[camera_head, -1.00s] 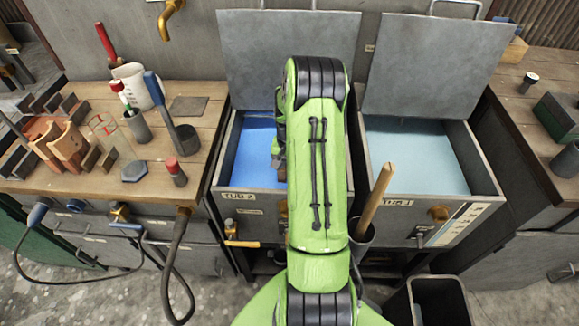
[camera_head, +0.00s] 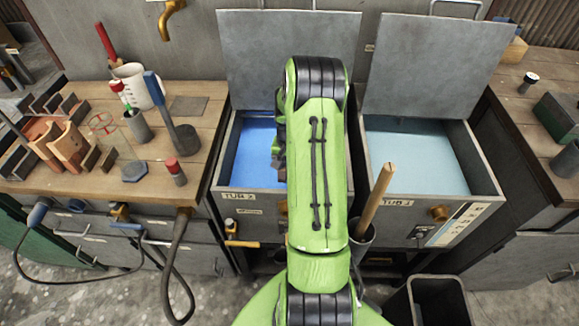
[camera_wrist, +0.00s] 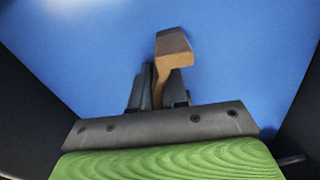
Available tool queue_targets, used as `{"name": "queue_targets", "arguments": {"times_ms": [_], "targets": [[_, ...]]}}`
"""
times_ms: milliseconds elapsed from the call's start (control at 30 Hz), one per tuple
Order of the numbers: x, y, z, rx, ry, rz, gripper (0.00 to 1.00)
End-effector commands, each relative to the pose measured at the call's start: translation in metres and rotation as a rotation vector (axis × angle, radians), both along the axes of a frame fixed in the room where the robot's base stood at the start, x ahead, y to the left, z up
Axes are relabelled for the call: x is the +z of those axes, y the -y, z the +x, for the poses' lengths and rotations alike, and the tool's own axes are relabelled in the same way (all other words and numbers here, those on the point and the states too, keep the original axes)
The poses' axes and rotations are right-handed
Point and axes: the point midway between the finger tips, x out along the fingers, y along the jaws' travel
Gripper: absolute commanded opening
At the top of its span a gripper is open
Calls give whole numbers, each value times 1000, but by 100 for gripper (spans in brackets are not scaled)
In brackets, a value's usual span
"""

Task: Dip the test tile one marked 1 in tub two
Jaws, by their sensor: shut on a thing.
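Tub two (camera_head: 240,205), labelled TUB 2, stands open in the middle with blue liquid (camera_head: 252,150) inside. The blue liquid fills most of the wrist view (camera_wrist: 90,60). In the head view my green arm hides the tile and most of the gripper.
Tub one (camera_head: 402,204), with paler blue liquid, stands open on the right. A wooden handle (camera_head: 374,200) rises from a holder between the tubs. The left bench holds orange tiles (camera_head: 70,147), a white jug (camera_head: 136,85) and tool cups. Upright lids stand behind both tubs.

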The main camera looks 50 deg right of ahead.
Motion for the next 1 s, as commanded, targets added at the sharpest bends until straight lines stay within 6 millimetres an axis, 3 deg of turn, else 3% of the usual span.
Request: {"name": "queue_targets", "arguments": {"times_ms": [467, 1000], "targets": [[2, 0, 0, 0, 1, -1, 0], [64, 0, 1, 1, 2, -1, 0]]}}
